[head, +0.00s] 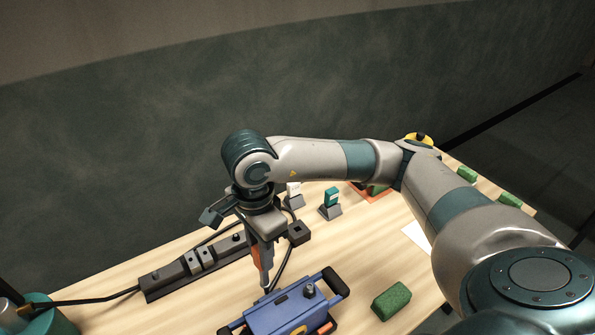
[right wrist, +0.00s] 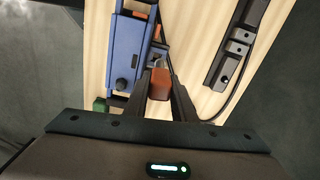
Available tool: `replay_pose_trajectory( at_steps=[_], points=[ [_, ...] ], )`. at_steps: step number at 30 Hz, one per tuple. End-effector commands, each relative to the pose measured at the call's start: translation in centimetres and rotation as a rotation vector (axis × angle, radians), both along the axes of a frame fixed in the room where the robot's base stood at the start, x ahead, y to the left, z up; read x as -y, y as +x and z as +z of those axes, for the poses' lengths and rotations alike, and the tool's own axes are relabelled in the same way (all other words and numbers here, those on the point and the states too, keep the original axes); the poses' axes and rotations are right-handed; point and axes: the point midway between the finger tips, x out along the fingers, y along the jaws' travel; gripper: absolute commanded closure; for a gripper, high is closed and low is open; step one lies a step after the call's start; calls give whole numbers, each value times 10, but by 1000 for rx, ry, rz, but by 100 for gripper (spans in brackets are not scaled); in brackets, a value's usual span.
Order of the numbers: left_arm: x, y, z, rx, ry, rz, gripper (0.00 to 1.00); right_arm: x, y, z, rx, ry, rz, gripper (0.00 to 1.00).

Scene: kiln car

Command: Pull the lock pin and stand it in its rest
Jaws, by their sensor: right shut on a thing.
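My right gripper (head: 264,258) points down over the table and is shut on an orange-red block, which I take to be the lock pin's handle (right wrist: 160,86). A short metal part (right wrist: 158,63) shows beyond it in the right wrist view. In the head view the fingers are at the upper left edge of the blue unit (head: 285,312), which has black end handles and a grey knob on top. I cannot tell whether the pin's lower end is inside the blue unit or clear of it. I cannot make out the pin's rest for certain. My left gripper is not in view.
A long dark rail (head: 196,265) with cables lies left of the gripper. A green block (head: 391,300) lies right of the blue unit. Two small stands, one with a teal top (head: 331,203) and one white (head: 293,195), are behind. A wall runs along the back.

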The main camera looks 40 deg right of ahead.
Motion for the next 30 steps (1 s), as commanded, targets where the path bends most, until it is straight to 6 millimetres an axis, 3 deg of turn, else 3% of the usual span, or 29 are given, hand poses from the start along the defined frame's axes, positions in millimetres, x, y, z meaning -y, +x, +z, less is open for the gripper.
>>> replay_pose_trajectory(
  at_steps=[21,30],
  points=[
    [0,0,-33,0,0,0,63,-2,6,-24,1,-4,1127,100],
    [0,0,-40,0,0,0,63,-2,7,-29,0,-5,1453,100]
  ],
)
